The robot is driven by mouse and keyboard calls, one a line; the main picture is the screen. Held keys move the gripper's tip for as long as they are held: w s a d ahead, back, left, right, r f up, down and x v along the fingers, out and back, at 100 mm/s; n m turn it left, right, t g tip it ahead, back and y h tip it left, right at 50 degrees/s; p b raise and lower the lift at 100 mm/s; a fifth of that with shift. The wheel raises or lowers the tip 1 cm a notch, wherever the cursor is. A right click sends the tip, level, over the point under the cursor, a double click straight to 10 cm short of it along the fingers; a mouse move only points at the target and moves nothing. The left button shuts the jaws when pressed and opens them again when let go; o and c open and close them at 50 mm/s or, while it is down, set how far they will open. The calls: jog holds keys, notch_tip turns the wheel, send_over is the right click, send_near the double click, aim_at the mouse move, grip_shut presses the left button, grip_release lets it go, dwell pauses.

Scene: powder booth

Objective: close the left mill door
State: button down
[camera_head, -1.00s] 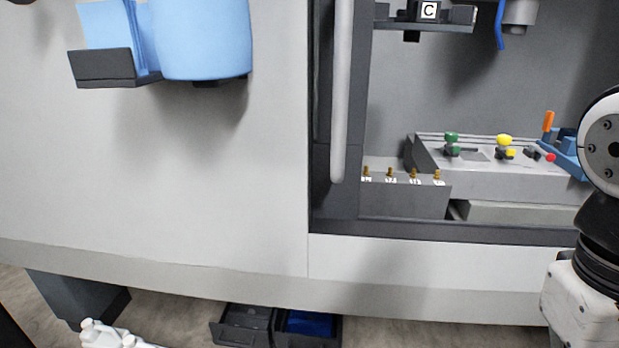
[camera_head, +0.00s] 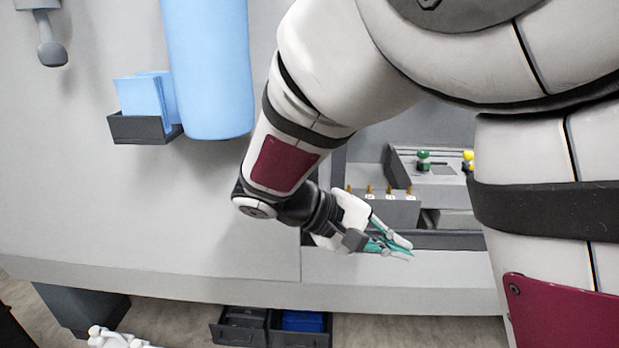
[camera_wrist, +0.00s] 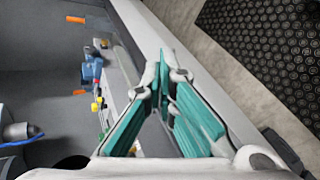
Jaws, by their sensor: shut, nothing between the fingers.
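In the head view, my arm covers most of the left mill door and all of its handle. Only a narrow dark strip of the door's edge (camera_head: 339,160) shows beside my forearm. My gripper (camera_head: 408,250) is in front of the sill below the mill opening, to the right of that edge, with its teal fingers pointing right. In the wrist view, the fingers of my gripper (camera_wrist: 163,75) come together at the tips, shut and empty. I cannot tell whether my gripper touches anything.
Inside the mill stand a grey block with brass fittings (camera_head: 390,208) and a fixture bed with a green knob (camera_head: 423,160). Open drawers (camera_head: 270,327) and white bottles (camera_head: 110,338) are below. A black mat (camera_wrist: 270,45) lies on the floor.

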jog(key=a+f+n+t+p, duration=0.2)
jog(key=a+n+t+p, duration=0.5)
jog(key=a+t, duration=1.3)
jog(key=w+d+r+g+p, duration=0.2)
jog(key=w+g, duration=0.3)
jog(key=w, duration=0.3)
jog(key=shift+w+d+r+g, duration=0.3)
jog(key=shift+w+d+r, duration=0.1)
jog(key=shift+d, duration=0.45)
jog(key=shift+d, duration=0.1)
